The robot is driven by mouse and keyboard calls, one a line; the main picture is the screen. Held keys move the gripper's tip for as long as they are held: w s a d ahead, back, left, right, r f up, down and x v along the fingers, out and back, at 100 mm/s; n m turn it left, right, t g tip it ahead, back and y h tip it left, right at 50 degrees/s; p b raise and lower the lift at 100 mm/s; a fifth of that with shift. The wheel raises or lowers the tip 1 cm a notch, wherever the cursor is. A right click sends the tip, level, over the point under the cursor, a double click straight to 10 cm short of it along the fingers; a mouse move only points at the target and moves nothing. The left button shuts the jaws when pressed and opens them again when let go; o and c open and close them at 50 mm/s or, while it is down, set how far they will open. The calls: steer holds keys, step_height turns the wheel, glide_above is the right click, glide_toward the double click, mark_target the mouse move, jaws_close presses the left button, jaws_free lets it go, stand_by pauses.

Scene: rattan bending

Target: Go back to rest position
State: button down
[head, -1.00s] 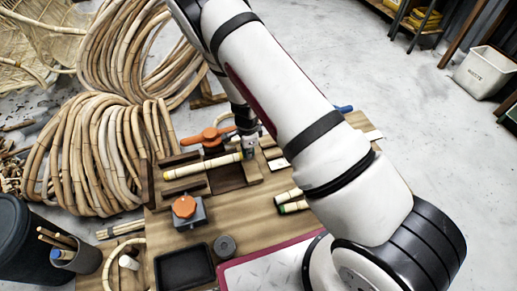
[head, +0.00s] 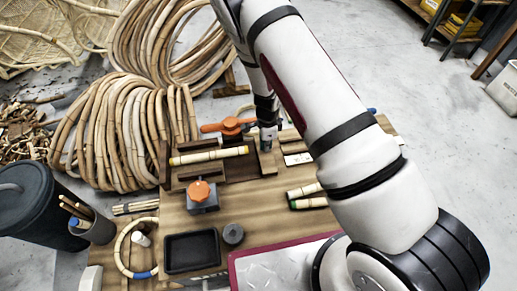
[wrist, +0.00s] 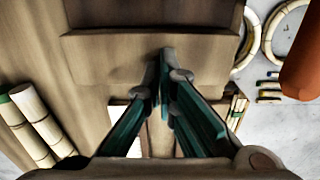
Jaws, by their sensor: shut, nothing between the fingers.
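My gripper (head: 267,138) is low over the wooden workbench (head: 262,222), at the right end of a wooden fixture. In the wrist view my gripper (wrist: 166,75) has its fingers together, with nothing held. A wooden block of the fixture (wrist: 150,50) lies in front of the fingertips. A pale rattan pole (head: 208,156) lies in the fixture, to the left of my gripper and apart from it. An orange-handled clamp (head: 228,126) is just left of my gripper. My arm covers the right part of the bench.
Rattan coils (head: 122,135) lie on the floor at the left. A grey block with an orange knob (head: 201,193), a black tray (head: 191,251) and short rattan pieces (head: 306,197) are on the bench. A dark bin (head: 38,208) stands at the left.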

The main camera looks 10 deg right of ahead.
steer(key=s+a+r+n+y+p, duration=0.1)
steer(key=s+r+n, duration=0.1)
steer(key=r, duration=1)
steer(key=s+a+r+n+y+p, duration=0.1)
steer(key=a+r+n+p, duration=0.1)
steer(key=r, duration=1.1)
steer(key=s+r+n+y, duration=0.1)
steer(key=s+r+n, duration=0.2)
steer(key=s+r, duration=0.3)
steer(key=s+r+n, duration=0.2)
steer(key=s+r, duration=0.2)
steer(key=r, duration=0.5)
steer(key=s+d+r+n+h, duration=0.1)
steer(key=s+d+r+n, duration=0.2)
steer(key=s, duration=0.5)
steer(key=s+d+r+n+h, duration=0.1)
steer(key=s+d+r+n, duration=0.2)
steer(key=s, duration=0.5)
steer(key=s+d+r+n+h, duration=0.1)
steer(key=s+d+r+n, duration=0.2)
steer(key=s, duration=0.5)
step_height(320, 180, up, 20)
steer(key=t+p, duration=0.4)
steer(key=p, duration=1.5)
steer(key=shift+a+r, duration=0.15)
steer(key=shift+a, duration=0.1)
